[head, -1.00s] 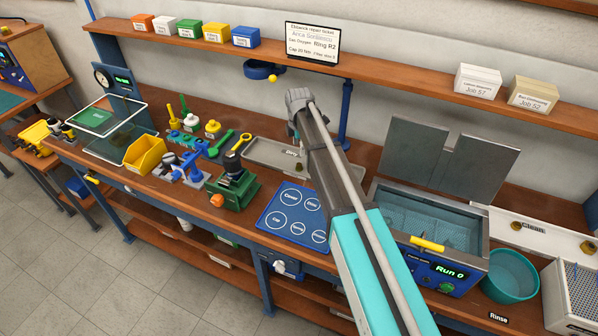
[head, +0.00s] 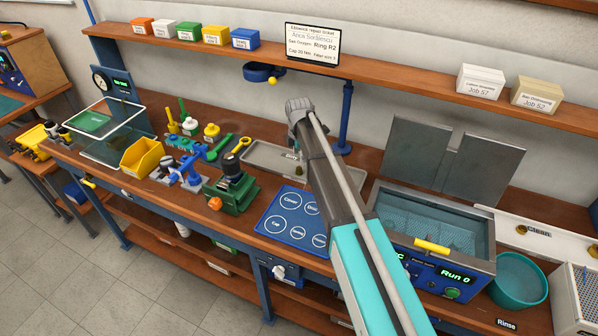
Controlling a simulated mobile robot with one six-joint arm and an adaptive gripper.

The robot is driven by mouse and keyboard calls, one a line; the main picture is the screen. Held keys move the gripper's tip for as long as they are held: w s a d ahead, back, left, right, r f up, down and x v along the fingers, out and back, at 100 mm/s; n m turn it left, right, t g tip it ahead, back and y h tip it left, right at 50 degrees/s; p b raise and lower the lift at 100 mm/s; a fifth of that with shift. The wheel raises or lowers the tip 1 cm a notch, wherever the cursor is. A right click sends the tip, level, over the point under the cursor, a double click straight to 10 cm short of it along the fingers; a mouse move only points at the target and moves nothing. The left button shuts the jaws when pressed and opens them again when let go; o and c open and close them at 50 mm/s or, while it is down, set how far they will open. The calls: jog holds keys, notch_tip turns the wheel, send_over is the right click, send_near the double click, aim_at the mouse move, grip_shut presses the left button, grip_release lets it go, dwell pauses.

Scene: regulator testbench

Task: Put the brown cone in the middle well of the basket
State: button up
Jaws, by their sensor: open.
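No brown cone can be clearly picked out; the arm covers part of the Dirty tray.
The bath (head: 473,267) has a raised two-part lid (head: 415,150) and a yellow handle (head: 432,246) at its front. A blue marked mat (head: 268,222), a green vise (head: 232,195) and a yellow bin (head: 142,157) stand left. A teal tub (head: 518,280) stands right. The shelf (head: 400,85) overhangs behind.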

aim_at(299, 168)
jog(key=shift+s+f+b, duration=0.2)
jog(key=shift+f+b, duration=0.55)
jog(key=shift+f, duration=0.05)
jog(key=shift+s+f+b, duration=0.2)
jog(key=shift+f+b, duration=0.5)
jog(key=shift+f, duration=0.1)
jog(key=shift+f+b, duration=0.9)
grip_shut()
